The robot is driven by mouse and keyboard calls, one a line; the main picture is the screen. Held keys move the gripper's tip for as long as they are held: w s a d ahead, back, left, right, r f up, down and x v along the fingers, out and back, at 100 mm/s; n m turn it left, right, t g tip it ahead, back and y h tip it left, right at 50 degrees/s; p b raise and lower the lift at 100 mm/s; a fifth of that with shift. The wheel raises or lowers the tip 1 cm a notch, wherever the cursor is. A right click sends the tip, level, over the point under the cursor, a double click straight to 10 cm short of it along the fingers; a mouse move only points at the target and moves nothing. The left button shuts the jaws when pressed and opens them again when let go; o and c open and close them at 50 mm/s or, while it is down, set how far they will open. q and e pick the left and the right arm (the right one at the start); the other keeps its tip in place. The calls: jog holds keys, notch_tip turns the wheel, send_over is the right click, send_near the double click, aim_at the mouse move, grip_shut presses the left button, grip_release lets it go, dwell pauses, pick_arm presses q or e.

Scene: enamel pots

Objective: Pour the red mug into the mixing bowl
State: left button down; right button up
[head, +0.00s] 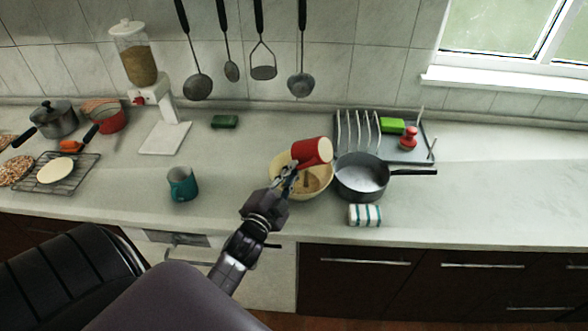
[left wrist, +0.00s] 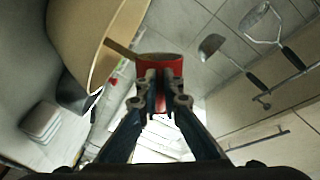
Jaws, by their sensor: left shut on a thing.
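The red mug (head: 312,152) is tipped far over on its side above the mixing bowl. My left gripper (head: 289,176) is shut on it; the red mug also shows between the fingertips in the left wrist view (left wrist: 158,66). The cream mixing bowl (head: 284,165) stands on the counter below, with tan contents partly visible in it. In the left wrist view a tan strip, apparently a stream, runs from the mug's rim to the bowl (left wrist: 85,55). The inside of the mug is hidden. My right gripper is not in view.
A grey pan (head: 361,178) stands close to the bowl's right, with a striped cloth roll (head: 365,215) in front. A dish rack (head: 408,150) is behind the pan. A teal mug (head: 182,184) stands to the left. The counter at far right is clear.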

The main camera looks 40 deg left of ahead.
pick_arm(q)
jog(key=shift+r, duration=0.1)
dwell(0.3)
jog(key=m, duration=0.2)
jog(key=r+m, duration=0.1)
jog(key=m, duration=0.2)
jog(key=shift+r, duration=0.1)
dwell(0.3)
